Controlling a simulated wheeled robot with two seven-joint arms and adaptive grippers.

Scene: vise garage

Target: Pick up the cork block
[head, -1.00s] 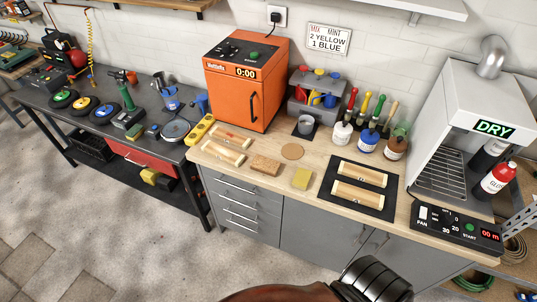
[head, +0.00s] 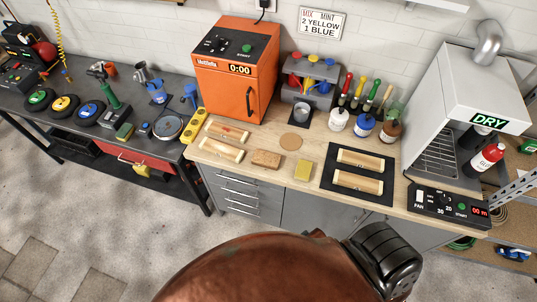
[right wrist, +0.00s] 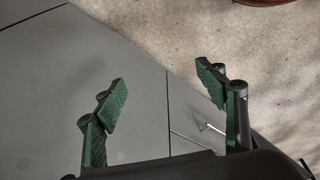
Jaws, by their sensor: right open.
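The cork block (head: 266,159), a small brown speckled block, lies on the light wooden worktop (head: 233,173) in the head view. It sits between a pale wooden piece on its left and a yellow sponge-like block on its right. My right gripper (right wrist: 165,92) shows in the right wrist view with its green-padded fingers wide apart and nothing between them. Grey cabinet fronts and the floor lie behind the fingers there. The cork block is not in the wrist view. My left gripper is in neither view.
The yellow block (head: 303,171), a round cork disc (head: 291,142) and a black mat (head: 328,180) with wooden pieces are near the block. The orange oven (head: 233,75) stands behind it. A grey drying hood (head: 468,80) stands at right.

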